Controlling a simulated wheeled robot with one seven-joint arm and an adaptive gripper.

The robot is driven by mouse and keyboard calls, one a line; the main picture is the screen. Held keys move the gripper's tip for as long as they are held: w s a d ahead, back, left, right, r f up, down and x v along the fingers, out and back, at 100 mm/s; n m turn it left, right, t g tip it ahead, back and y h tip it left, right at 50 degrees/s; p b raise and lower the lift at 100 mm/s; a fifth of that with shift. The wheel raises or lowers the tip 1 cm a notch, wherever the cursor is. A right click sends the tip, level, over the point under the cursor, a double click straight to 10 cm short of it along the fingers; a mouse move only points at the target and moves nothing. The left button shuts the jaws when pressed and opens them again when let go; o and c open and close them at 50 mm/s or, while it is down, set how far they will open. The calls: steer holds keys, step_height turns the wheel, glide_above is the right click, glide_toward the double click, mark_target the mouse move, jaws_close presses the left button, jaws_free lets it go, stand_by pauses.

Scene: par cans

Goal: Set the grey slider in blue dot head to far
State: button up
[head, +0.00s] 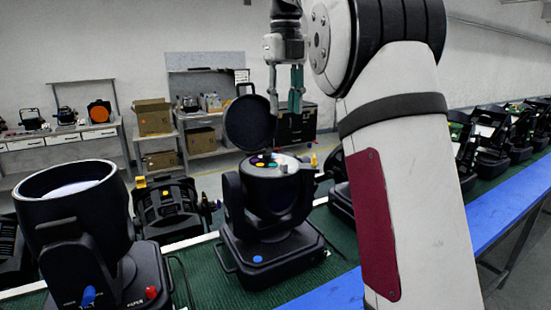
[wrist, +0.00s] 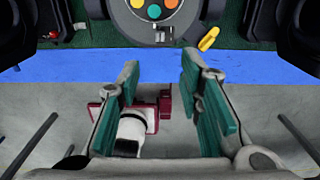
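The blue dot head (head: 268,190) stands in the middle of the head view, a black lamp with its round lid swung up and a blue dot (head: 257,259) on its base. Its open top carries coloured discs, which also show in the wrist view (wrist: 154,11). A small grey slider (wrist: 162,33) appears at the near edge of that top in the wrist view; its exact setting is too small to tell.
A larger black lamp (head: 75,200) with blue and red knobs stands at the left. A yellow lever (wrist: 209,38) sticks out right of the slider. More lamps line the green belt at right. A blue edge rail (head: 490,222) runs along the front.

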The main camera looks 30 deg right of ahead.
mark_target(284, 163)
step_height(284, 163, down, 12)
steer(key=p, duration=0.3)
steer(key=shift+s, duration=0.1)
steer(key=shift+f, duration=0.9)
jaws_close()
